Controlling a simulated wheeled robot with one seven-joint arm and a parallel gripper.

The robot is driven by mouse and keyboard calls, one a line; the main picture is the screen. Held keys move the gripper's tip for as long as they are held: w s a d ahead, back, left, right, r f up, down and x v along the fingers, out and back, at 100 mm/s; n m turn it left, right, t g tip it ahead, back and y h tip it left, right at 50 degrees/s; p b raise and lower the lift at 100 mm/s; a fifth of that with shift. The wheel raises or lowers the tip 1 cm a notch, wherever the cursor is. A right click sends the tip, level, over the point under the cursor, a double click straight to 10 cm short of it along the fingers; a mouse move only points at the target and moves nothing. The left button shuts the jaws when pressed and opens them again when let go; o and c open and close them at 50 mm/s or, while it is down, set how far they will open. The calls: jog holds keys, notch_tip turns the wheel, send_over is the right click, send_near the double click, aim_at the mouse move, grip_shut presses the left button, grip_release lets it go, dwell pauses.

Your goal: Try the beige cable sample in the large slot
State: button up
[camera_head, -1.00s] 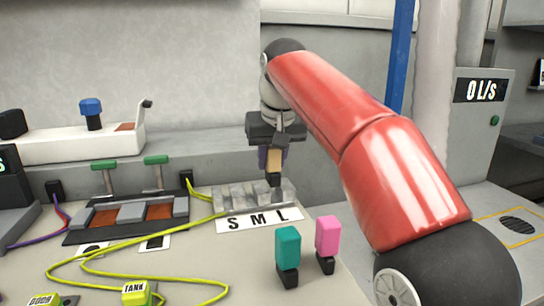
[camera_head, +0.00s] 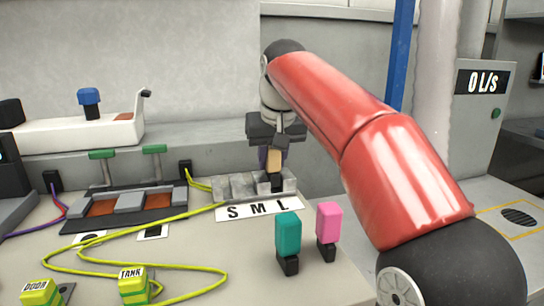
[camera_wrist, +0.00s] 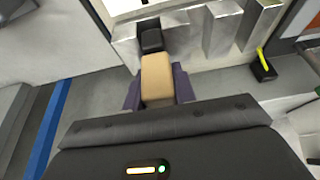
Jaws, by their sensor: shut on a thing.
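The beige cable sample (camera_head: 274,160) is a beige block with a black plug end. It is upright in my gripper (camera_head: 274,152), whose purple-grey fingers are shut on it. The wrist view shows the beige block (camera_wrist: 157,80) between the fingers. Its black end (camera_wrist: 151,40) reaches the grey slot block at the gap by the L. The slot block (camera_head: 235,187) has several metal walls and a white label strip (camera_head: 259,212) reading S, M, L. The black end is at least partly between the walls; how deep I cannot tell.
Teal (camera_head: 288,238) and pink (camera_head: 328,222) samples with black ends stand on the table in front. Yellow cables with DOOR (camera_head: 40,291) and TANK (camera_head: 132,284) plugs lie at left.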

jog(key=shift+f, duration=0.3)
jog(key=o, duration=1)
jog(key=shift+p+v, duration=1.05)
jog(key=shift+v, duration=2.85)
